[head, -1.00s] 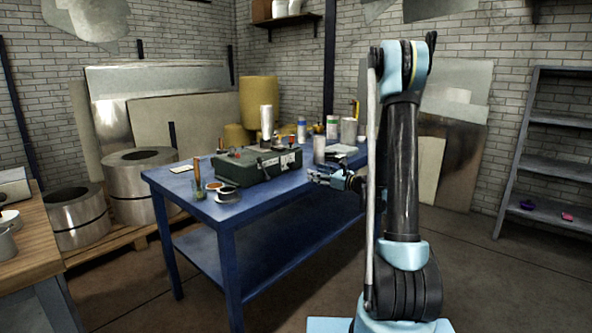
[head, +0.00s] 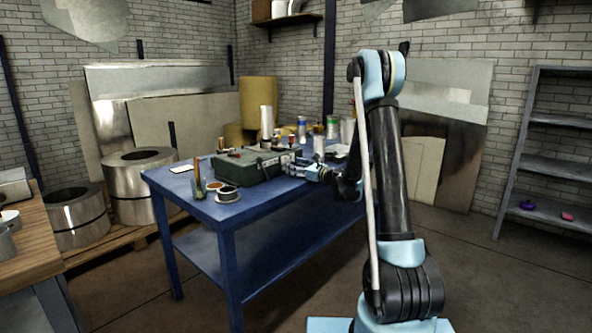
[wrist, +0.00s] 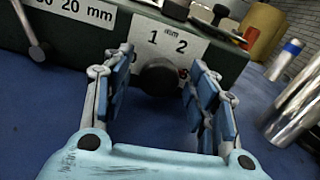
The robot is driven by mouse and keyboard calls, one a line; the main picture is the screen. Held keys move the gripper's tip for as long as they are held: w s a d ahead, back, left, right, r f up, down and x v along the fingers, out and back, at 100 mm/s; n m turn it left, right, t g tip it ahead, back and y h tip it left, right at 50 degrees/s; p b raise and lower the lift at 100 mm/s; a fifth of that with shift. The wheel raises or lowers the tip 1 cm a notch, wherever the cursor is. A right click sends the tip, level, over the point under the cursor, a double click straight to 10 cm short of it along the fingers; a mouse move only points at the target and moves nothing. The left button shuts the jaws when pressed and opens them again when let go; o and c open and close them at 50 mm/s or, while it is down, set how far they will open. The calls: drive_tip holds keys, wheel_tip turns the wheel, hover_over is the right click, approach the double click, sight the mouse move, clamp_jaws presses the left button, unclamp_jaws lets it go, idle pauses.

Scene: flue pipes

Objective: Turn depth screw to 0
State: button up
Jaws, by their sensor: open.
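The depth screw is a dark round knob (wrist: 159,77) on the front face of a green machine (head: 246,167). A white dial plate (wrist: 168,44) behind it shows "mm", "1" and "2"; a red mark shows beside the knob at its right, and the knob hides the lower part of the plate. My gripper (wrist: 160,98) is open, with its blue-padded fingers on either side of the knob in the wrist view; I cannot tell whether they touch it. In the head view my gripper (head: 300,169) is at the machine's right end.
The machine stands on a blue table (head: 262,214). A second plate reading "20 mm" (wrist: 80,12) and a small lever (wrist: 35,50) are left of the knob. Shiny cylinders (wrist: 300,105) stand close on the right. Two small dishes (head: 228,194) sit at the table's near left.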

drive_tip(key=c, duration=1)
drive_tip(key=shift+n, duration=1.6)
drive_tip(key=shift+c, duration=0.2)
drive_tip(key=o, duration=1)
drive_tip(key=shift+o, duration=0.2)
drive_tip(key=shift+s+d, duration=0.1)
drive_tip(key=v, duration=1.1)
drive_tip(key=shift+s+d, duration=0.25)
drive_tip(key=shift+d, duration=0.05)
drive_tip(key=shift+f, duration=0.1)
